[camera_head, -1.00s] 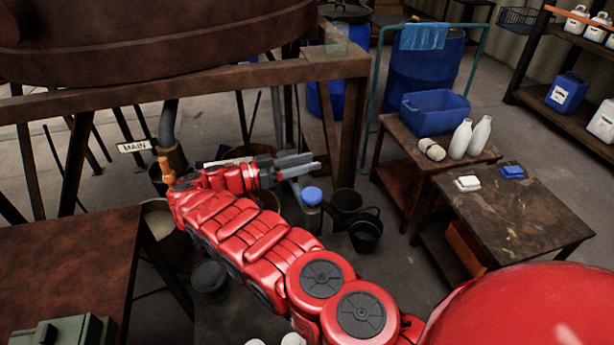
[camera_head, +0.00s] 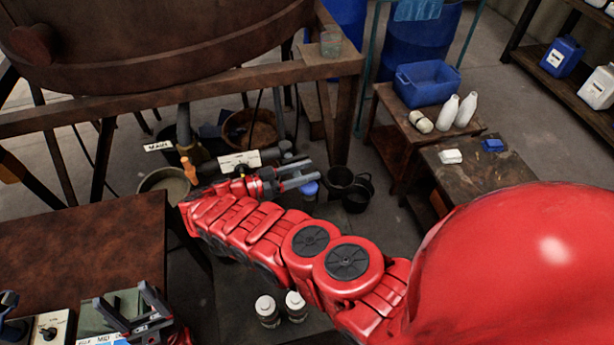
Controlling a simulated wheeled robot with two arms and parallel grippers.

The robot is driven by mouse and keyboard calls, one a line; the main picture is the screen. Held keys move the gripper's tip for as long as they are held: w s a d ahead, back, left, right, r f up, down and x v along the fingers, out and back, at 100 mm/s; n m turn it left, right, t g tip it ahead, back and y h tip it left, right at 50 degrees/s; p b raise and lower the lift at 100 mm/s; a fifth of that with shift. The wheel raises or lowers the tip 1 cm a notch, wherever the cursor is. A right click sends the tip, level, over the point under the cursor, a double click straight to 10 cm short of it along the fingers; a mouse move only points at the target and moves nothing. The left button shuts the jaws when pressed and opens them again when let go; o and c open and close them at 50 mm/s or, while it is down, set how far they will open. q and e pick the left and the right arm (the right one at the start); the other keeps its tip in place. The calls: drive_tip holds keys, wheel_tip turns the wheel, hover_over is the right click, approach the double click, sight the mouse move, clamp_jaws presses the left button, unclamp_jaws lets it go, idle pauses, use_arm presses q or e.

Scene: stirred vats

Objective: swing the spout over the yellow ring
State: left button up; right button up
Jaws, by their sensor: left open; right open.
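A pipe assembly hangs under the big brown vat (camera_head: 150,50), beside a white MAIN tag (camera_head: 158,146). It has an orange fitting (camera_head: 187,166) and a dark horizontal pipe with a white label (camera_head: 240,162), which looks like the spout. My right gripper (camera_head: 303,178) is open and empty, just below and right of this pipe in the picture. I cannot tell whether it touches it. My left gripper (camera_head: 132,312) is open at the bottom left, over a control box by the brown table. I cannot make out a yellow ring.
A pale round vessel (camera_head: 165,183) and a brown round tub (camera_head: 250,128) stand under the vat frame. Black buckets (camera_head: 356,194) and a blue-capped container (camera_head: 309,188) are near my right gripper. The brown table (camera_head: 80,245) fills the left. Two white-capped bottles (camera_head: 267,308) stand at the bottom.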

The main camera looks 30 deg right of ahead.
sight(307, 194)
drive_tip(key=s+a+p, duration=0.1)
drive_tip(key=s+p, duration=0.2)
drive_tip(key=s, duration=0.1)
drive_tip(key=s+a+r+p, duration=0.1)
drive_tip(key=s+p, duration=0.1)
drive_tip(key=shift+a+p, duration=0.3)
drive_tip(key=shift+s+a+f, duration=0.15)
drive_tip(key=shift+s, duration=0.2)
drive_tip(key=shift+c, duration=0.2)
